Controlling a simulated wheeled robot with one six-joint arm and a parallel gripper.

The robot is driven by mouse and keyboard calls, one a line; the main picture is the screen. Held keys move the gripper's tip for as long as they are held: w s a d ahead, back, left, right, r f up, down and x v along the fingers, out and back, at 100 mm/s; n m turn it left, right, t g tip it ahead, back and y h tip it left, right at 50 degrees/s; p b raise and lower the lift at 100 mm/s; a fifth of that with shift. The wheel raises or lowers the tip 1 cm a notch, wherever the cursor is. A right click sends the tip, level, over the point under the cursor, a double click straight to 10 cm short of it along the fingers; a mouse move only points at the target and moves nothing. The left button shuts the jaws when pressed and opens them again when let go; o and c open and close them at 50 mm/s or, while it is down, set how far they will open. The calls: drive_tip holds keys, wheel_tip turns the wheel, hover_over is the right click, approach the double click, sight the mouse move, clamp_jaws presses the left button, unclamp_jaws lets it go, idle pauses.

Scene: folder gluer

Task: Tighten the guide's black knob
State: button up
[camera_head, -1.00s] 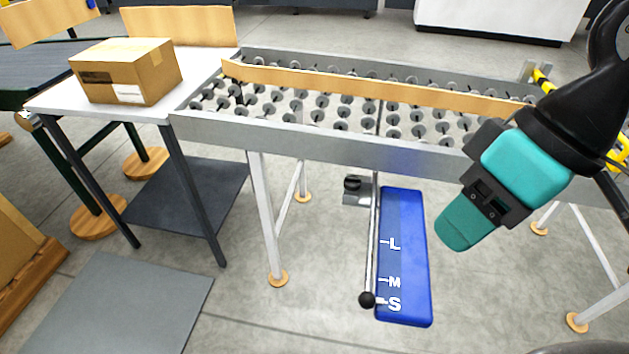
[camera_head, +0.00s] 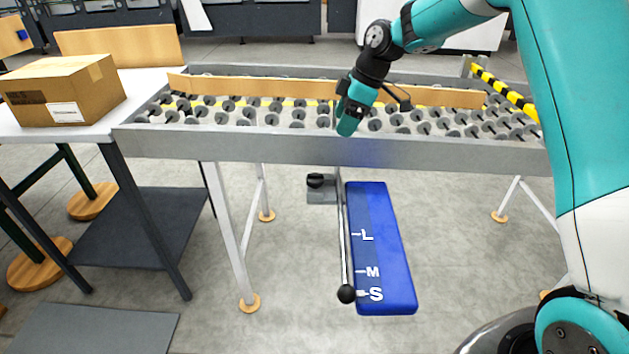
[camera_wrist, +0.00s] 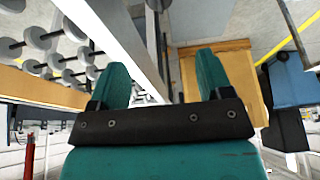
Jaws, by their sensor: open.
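A black knob (camera_head: 315,180) sits on a small grey bracket (camera_head: 322,196) below the conveyor's front rail. A thin metal rod (camera_head: 345,240) hangs beside it, with a black ball (camera_head: 346,294) at its lower end next to the S mark of a blue scale panel (camera_head: 385,250). My gripper (camera_head: 348,120), teal, is above the knob and slightly right of it, in front of the upper part of the rail in the picture. In the wrist view its two fingers (camera_wrist: 165,75) are apart with nothing held. I cannot make out the knob there.
The roller conveyor (camera_head: 220,145) has a long wooden guide board (camera_head: 250,86) across it. A cardboard box (camera_head: 65,90) stands on the white table at left. Conveyor legs (camera_head: 228,230) stand either side; the floor before the panel is clear.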

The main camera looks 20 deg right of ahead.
sight(315, 174)
drive_tip(key=p+x, duration=0.1)
drive_tip(key=x, duration=1.6)
drive_tip(key=shift+w+a+f, duration=0.1)
drive_tip(key=shift+a+f, duration=0.05)
drive_tip(key=c, duration=0.9)
